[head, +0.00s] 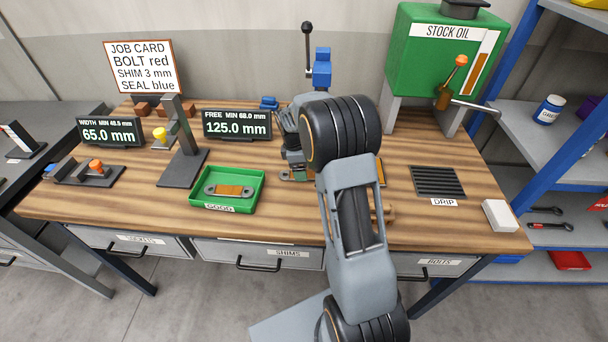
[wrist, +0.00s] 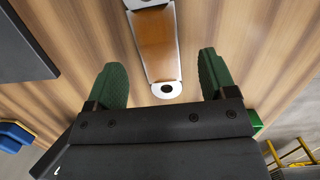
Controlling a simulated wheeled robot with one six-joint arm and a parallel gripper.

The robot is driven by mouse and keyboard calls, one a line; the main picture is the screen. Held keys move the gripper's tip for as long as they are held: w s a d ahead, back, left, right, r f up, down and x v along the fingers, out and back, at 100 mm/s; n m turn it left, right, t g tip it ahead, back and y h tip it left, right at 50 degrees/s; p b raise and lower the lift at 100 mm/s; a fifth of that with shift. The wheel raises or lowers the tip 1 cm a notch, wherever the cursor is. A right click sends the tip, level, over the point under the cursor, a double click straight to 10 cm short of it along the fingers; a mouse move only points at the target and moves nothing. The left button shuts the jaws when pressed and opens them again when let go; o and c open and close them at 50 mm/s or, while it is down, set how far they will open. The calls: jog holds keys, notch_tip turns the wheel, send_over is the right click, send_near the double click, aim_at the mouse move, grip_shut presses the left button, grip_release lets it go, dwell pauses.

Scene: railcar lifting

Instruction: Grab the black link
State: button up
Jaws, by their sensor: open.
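My gripper (wrist: 163,80) is open, its two green fingertips apart on either side of a link in the wrist view. This link (wrist: 158,45) has a brown middle, pale grey edges and a rounded end with a dark hole; its far end is cut off by the picture's top edge. No finger visibly touches it. I see no link that is clearly black. In the head view my arm hides most of the gripper and the table under it. Another brown-and-grey link (head: 230,190) lies in the green GOOD tray (head: 258,196).
Left of the arm are two display stands (head: 110,131) (head: 237,124) and a grey upright post (head: 182,140). A green STOCK OIL tank (head: 425,60) stands at the back right. A DRIP grate (head: 437,182) and white block (head: 499,215) are at the right.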

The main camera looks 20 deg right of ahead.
jog(key=shift+s+d+f, duration=0.1)
jog(key=shift+d+f, duration=0.1)
jog(key=shift+f, duration=1.1)
jog(key=shift+r, duration=0.1)
jog(key=c, duration=1.3)
